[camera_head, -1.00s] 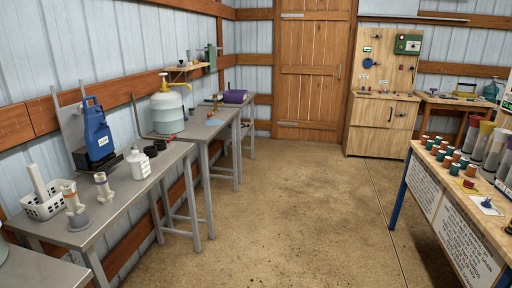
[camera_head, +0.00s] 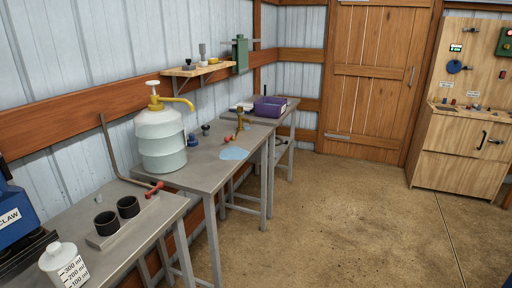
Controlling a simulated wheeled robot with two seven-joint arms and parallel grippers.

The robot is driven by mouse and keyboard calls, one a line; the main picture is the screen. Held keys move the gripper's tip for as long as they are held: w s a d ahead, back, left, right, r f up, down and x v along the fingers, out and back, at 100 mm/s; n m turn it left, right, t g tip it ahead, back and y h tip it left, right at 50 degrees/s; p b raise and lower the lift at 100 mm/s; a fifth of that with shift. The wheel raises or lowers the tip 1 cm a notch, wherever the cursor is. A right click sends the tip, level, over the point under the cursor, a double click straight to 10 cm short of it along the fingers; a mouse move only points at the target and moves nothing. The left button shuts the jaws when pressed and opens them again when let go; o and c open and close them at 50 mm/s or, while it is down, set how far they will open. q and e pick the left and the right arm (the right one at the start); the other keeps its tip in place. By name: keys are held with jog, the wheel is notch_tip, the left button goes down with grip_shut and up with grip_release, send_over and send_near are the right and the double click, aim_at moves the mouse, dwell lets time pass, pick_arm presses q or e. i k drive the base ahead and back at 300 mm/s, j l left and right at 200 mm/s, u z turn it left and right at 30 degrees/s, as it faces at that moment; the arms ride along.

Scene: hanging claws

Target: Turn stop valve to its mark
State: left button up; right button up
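I cannot tell for sure which thing is the stop valve. A small red handle (camera_head: 154,188) sits at the low end of a bent grey pipe (camera_head: 108,145) on the near bench at left. A brass upright fitting (camera_head: 239,119) stands on the bench behind, by a flat light-blue patch (camera_head: 234,153). No mark for a valve can be made out. Neither of my grippers is in view.
A large translucent jug (camera_head: 161,140) with a yellow pump stands on the bench. Two black cups (camera_head: 117,213) and a white bottle (camera_head: 63,264) are at near left. A purple bin (camera_head: 270,107) is farther back. The floor (camera_head: 350,220) is clear.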

aim_at(226, 139)
jog(key=i+l+u, duration=0.25)
jog(key=i, duration=0.25)
jog(key=i+l+u, duration=0.2)
jog(key=i+l, duration=1.05)
